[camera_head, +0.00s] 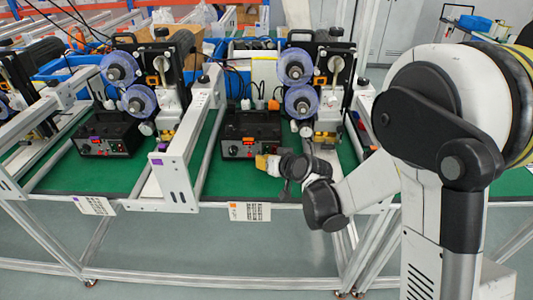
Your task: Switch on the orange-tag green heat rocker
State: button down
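A black control box (252,130) stands on the green bench top in the middle, below a coder with blue reels. Its front panel has a small red display (248,142) and several small controls. The green heat rocker cannot be made out clearly at this size. A white label sheet with an orange tag (236,206) hangs at the bench edge below this box. My gripper (264,163) is just in front of the box's lower right side, its yellowish tip pointing left. Contact with the panel cannot be told. The finger opening is too small to judge.
A similar black box (107,134) stands to the left, above a purple-tagged sheet (93,206). A white frame post (176,180) separates the two stations. A coder (318,80) with blue reels rises behind my gripper. Bare green bench top shows left of the middle box.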

jog(key=shift+w, duration=0.15)
dwell(0.3)
jog(key=shift+w, duration=0.3)
jog(key=shift+w+f, duration=0.1)
jog(key=shift+w, duration=0.2)
dwell(0.5)
jog(key=shift+s, duration=0.15)
jog(key=shift+s, duration=0.6)
jog(key=shift+s+r, duration=0.25)
jog(key=shift+s, duration=1)
jog(key=shift+s+r, duration=0.25)
jog(key=shift+s, duration=1)
jog(key=shift+r, duration=0.1)
